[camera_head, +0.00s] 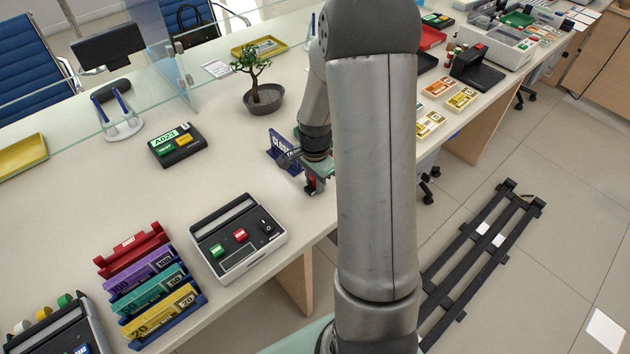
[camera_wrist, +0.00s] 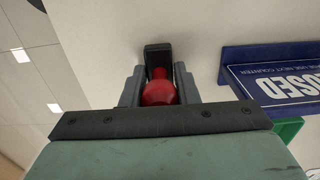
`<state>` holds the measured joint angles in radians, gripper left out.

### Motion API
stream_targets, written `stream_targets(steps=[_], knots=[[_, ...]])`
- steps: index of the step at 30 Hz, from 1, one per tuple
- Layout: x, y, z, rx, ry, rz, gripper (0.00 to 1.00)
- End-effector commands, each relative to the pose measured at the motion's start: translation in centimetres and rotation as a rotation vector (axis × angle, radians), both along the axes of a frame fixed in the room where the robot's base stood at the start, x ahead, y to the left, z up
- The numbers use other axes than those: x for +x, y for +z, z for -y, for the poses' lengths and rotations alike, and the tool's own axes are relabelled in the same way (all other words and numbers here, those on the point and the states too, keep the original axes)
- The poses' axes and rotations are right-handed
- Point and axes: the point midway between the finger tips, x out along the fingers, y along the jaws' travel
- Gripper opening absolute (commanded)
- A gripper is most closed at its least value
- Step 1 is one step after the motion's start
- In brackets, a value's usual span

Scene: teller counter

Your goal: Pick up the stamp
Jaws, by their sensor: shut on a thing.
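The stamp (camera_wrist: 159,93) has a round red handle and a black block at its far end. In the wrist view it sits between the two grey fingers of my gripper (camera_wrist: 158,84), which are shut on the red handle. In the head view my gripper (camera_head: 312,180) is low over the counter near its front edge, with a bit of red showing between its fingers. The rest of the stamp is mostly hidden there. I cannot tell whether its base touches the counter.
A blue "CLOSED" sign (camera_head: 282,152) stands close beside my gripper, with a green object (camera_wrist: 288,130) near it. A potted bonsai (camera_head: 263,98) is behind. A counting machine (camera_head: 238,240) and a banknote rack (camera_head: 150,285) are front left. Counter between machine and sign is clear.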

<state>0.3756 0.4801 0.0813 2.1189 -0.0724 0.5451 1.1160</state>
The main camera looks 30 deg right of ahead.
Motion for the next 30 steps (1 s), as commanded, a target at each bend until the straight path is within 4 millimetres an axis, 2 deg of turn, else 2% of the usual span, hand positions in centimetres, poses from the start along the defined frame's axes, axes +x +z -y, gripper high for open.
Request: stream_targets(steps=[5, 11, 18, 24, 30], knots=[[0.1, 0.7, 0.0, -0.002, 0.0, 0.002, 0.04], [-0.2, 3.7, 0.3, -0.003, -0.003, 0.006, 0.04], [-4.0, 9.4, 3.4, -0.003, -0.004, 0.008, 0.04], [-7.9, 11.3, 6.4, -0.001, -0.006, 0.003, 0.04], [-10.1, 12.5, 8.2, -0.001, -0.003, 0.001, 0.04]])
